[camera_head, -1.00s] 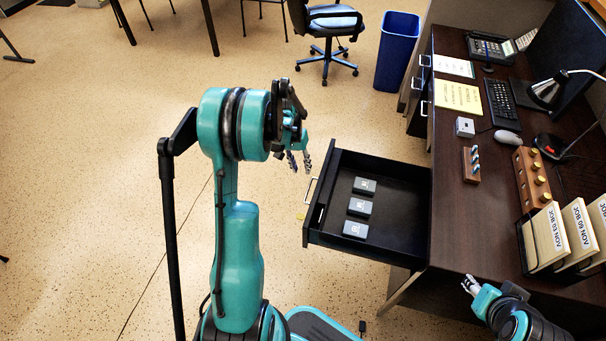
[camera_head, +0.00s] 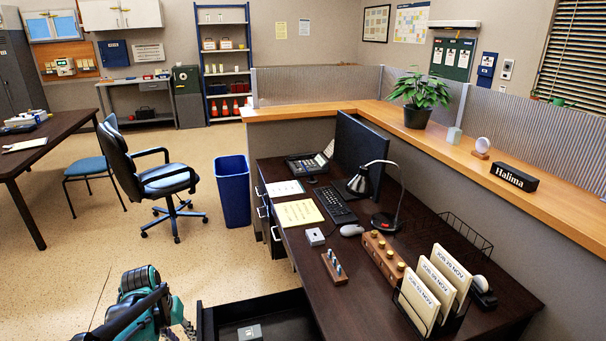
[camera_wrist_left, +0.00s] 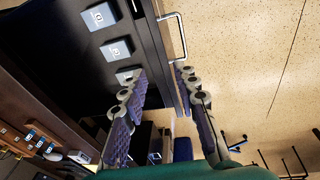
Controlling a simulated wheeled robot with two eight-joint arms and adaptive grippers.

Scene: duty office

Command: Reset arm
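My left gripper (camera_head: 177,332) shows at the bottom left of the head view, left of the open drawer (camera_head: 207,322). In the left wrist view its two fingers (camera_wrist_left: 163,78) are spread apart with nothing between them; the drawer's front edge and handle (camera_wrist_left: 182,38) lie beyond. The drawer holds small grey boxes (camera_wrist_left: 117,49), one of which shows at the bottom of the head view (camera_head: 250,332). My right arm and gripper are outside both current views.
The dark desk (camera_head: 300,248) carries a keyboard (camera_head: 336,205), a lamp (camera_head: 385,190), a wooden block with knobs (camera_head: 383,256) and a folder rack (camera_head: 433,290). A blue bin (camera_head: 233,190) and an office chair (camera_head: 160,180) stand behind.

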